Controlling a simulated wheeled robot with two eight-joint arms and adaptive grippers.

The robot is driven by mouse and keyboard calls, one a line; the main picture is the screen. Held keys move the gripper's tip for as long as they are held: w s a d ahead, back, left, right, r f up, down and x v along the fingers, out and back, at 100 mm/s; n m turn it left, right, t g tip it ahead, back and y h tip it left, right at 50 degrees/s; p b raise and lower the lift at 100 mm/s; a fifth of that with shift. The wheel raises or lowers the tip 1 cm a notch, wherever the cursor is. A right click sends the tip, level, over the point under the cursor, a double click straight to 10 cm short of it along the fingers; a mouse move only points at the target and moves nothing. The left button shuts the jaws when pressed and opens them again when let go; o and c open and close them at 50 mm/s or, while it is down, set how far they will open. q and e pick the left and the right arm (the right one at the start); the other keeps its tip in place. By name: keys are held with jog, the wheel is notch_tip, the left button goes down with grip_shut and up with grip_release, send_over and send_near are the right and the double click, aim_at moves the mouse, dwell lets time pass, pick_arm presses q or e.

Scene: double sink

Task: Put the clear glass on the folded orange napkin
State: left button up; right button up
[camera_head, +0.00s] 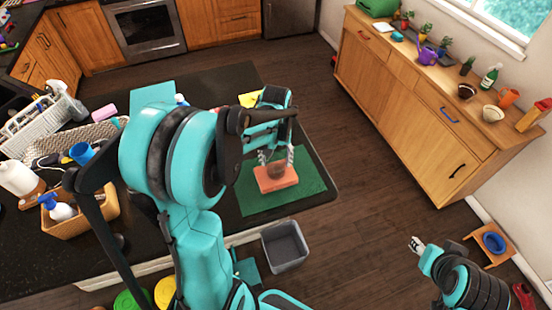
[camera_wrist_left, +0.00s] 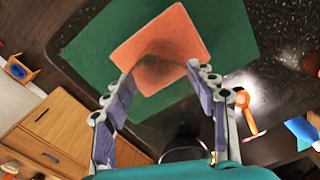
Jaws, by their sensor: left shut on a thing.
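The folded orange napkin (camera_head: 288,182) lies on a dark green mat (camera_head: 313,187) near the counter's right end; it also shows in the left wrist view (camera_wrist_left: 182,28). My left gripper (camera_head: 276,158) points down over the napkin. Its fingers (camera_wrist_left: 160,76) are shut on the clear glass (camera_head: 277,170), which shows as a dark see-through shape in the left wrist view (camera_wrist_left: 158,66). The glass is over the napkin; I cannot tell whether it touches. My right gripper (camera_head: 416,244) is at the lower right, away from the counter, its opening unclear.
A grey bin (camera_head: 286,246) stands below the counter. A wooden sideboard (camera_head: 420,100) stands across open floor.

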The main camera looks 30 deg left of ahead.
pick_arm(q)
jog(key=shift+s, duration=0.1)
jog(key=shift+f, duration=0.15)
jog(key=o, duration=1.3)
